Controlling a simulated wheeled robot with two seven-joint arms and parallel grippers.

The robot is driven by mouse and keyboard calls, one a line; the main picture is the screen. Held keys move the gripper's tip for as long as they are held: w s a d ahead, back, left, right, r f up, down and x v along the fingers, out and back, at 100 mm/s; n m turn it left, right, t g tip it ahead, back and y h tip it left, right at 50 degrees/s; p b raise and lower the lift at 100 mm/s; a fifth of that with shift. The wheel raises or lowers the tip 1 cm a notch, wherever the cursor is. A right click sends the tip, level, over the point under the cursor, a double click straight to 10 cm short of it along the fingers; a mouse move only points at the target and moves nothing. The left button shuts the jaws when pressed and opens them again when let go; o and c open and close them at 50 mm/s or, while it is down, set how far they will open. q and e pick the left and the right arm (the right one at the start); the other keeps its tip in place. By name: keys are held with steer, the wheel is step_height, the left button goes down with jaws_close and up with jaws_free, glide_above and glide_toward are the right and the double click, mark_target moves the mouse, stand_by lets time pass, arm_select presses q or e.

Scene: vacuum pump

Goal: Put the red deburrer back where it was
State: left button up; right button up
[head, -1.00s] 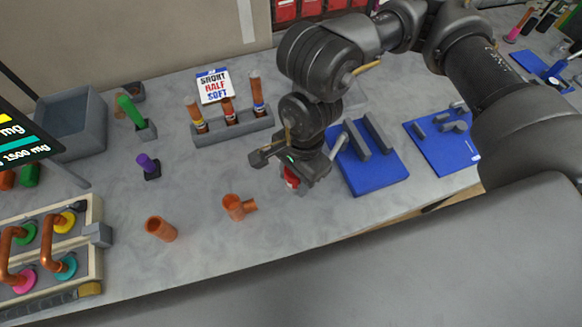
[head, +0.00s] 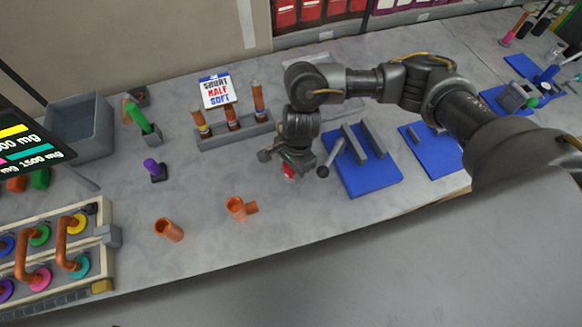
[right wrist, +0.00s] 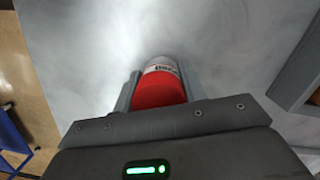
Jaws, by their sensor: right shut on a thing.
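The red deburrer (head: 289,171) is a short red cylinder, mostly hidden under my right gripper (head: 288,164) in the head view. In the right wrist view the red deburrer (right wrist: 160,88) shows between the two fingers, with a pale lettered band at its far end. My right gripper is shut on it, pointing down over the grey bench, left of a blue mat with grey bars. I cannot tell whether the deburrer touches the bench. My left gripper is not in view.
A rack (head: 236,132) with copper-coloured tools stands behind. A green-handled tool (head: 138,117) and a purple piece (head: 153,167) stand in small holders at left. Copper fittings (head: 238,208) lie in front. The blue mat (head: 365,175) is close on the right. Bench between purple piece and gripper is clear.

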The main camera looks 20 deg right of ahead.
steer(key=shift+f, duration=0.25)
steer(key=shift+f+b, duration=0.25)
steer(key=shift+b, duration=0.1)
steer(key=o, duration=1)
steer(key=shift+r, duration=0.1)
